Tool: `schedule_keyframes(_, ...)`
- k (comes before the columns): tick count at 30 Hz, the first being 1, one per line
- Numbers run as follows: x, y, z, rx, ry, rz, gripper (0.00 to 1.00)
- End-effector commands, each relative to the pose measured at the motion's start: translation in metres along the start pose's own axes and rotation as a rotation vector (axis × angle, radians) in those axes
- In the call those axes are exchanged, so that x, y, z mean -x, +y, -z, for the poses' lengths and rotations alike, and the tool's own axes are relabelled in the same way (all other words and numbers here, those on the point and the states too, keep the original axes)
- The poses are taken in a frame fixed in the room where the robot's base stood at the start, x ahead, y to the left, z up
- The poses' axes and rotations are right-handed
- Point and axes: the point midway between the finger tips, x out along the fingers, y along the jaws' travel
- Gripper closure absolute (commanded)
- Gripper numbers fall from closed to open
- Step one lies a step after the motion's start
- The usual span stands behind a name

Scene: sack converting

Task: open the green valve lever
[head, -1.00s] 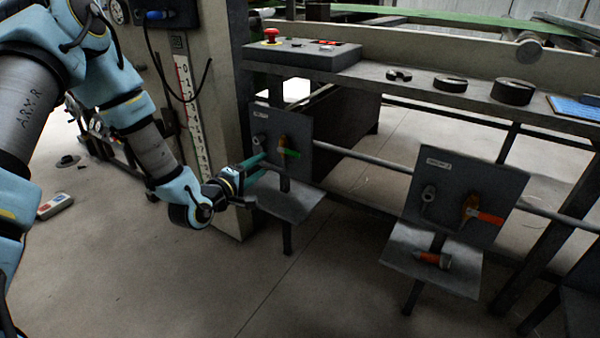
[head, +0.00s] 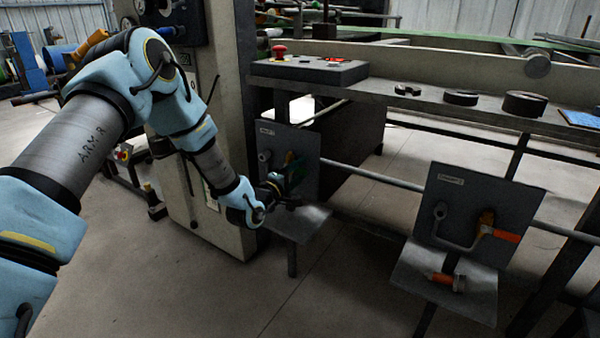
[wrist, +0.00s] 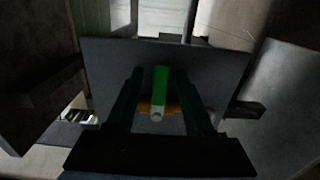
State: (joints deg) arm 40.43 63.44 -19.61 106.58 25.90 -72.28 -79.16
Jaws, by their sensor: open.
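The green valve lever (wrist: 161,78) is in the middle of the wrist view, with a pale end and a brass-coloured body (wrist: 174,107) behind it. My gripper (wrist: 163,80) is open, with one dark finger on each side of the lever and a visible gap on both sides. In the head view my gripper (head: 293,172) is in front of the left dark valve panel (head: 268,137) and covers most of the lever there. Contact with the lever cannot be made out.
A second panel (head: 455,188) with an orange lever (head: 503,235) stands to the right, an orange-ended fitting (head: 443,278) on its shelf. A bench (head: 420,103) above holds a control box with a red button (head: 279,50) and dark rings. A pale post (head: 222,230) stands left of my gripper.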

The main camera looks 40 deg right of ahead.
Motion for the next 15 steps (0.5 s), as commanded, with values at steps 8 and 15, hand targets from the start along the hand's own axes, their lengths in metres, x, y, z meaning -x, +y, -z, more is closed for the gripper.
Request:
schedule_keyframes(8, -0.0021, -0.0002, 0.0003, 0.0, 0.001, 0.001, 0.47)
schedule_keyframes(15, -0.0019, -0.0003, 0.0002, 0.0, 0.001, 0.001, 0.71)
